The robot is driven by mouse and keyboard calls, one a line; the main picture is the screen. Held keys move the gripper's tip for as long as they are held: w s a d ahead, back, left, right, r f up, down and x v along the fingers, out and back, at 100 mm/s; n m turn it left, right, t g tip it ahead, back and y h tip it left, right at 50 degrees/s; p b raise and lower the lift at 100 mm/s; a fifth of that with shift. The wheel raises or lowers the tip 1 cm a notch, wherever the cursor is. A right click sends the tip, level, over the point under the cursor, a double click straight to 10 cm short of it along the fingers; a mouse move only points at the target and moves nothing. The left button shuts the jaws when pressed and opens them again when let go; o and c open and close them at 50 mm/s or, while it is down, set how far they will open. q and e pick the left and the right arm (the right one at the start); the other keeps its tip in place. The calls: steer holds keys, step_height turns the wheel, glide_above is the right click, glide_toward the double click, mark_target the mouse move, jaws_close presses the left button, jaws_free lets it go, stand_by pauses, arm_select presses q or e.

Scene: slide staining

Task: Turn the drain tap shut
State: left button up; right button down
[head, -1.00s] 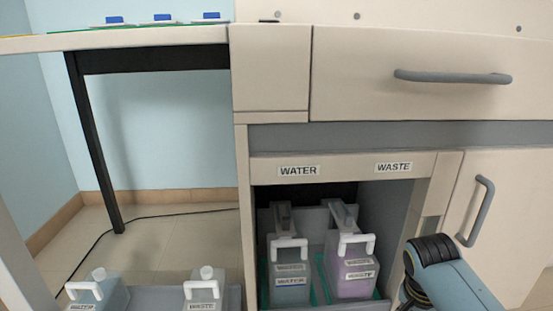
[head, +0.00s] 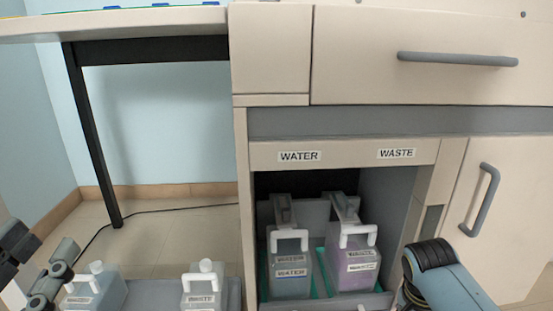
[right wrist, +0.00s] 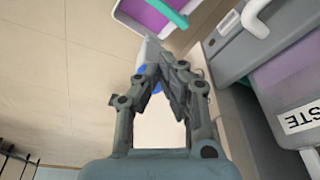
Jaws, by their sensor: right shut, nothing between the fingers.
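I cannot make out the drain tap for certain in either view. My right gripper (right wrist: 160,78) is shut and empty in the right wrist view. A small white and blue part (right wrist: 143,72) shows just behind its fingertips; most of it is hidden, and I cannot tell whether they touch or whether it is the tap. In the head view the right gripper is out of frame. My left gripper (head: 55,268) shows at the lower left, near the floor-level water can (head: 95,292); I cannot tell whether it is open.
The open cabinet bay holds a WATER can (head: 290,272) and a purple-filled WASTE can (head: 356,272) on a pull-out tray. Another WASTE can (head: 203,287) stands at lower centre-left. A drawer handle (head: 457,59) and door handle (head: 480,200) stick out. Floor (right wrist: 60,80) is clear at left.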

arm_select(q)
steer(key=shift+d+r+t+h, duration=0.1)
steer(key=shift+r+t+h, duration=0.25)
steer(key=shift+r, duration=0.6)
arm_select(e)
steer(key=shift+f, duration=0.3)
steer(key=shift+d, duration=0.1)
arm_select(q)
steer(key=shift+f, duration=0.45)
arm_select(e)
steer(key=shift+s, duration=0.1)
arm_select(q)
steer(key=shift+s+f+g, duration=0.1)
steer(key=shift+f+g, duration=0.55)
steer(key=shift+f, duration=0.4)
steer(key=shift+a+f+y, duration=0.2)
steer(key=shift+f+y, duration=0.15)
steer(key=shift+y, duration=0.2)
arm_select(e)
steer(key=shift+s, duration=0.1)
arm_select(q)
steer(key=f+g, duration=0.1)
steer(key=s+f+p, duration=0.1)
steer(key=f, duration=0.1)
steer(key=shift+a+n+g+y, duration=0.2)
steer(key=shift+n+g+y, duration=0.1)
steer(key=shift+g, duration=0.1)
arm_select(e)
steer(key=shift+s+d+f, duration=0.1)
steer(key=shift+s, duration=0.05)
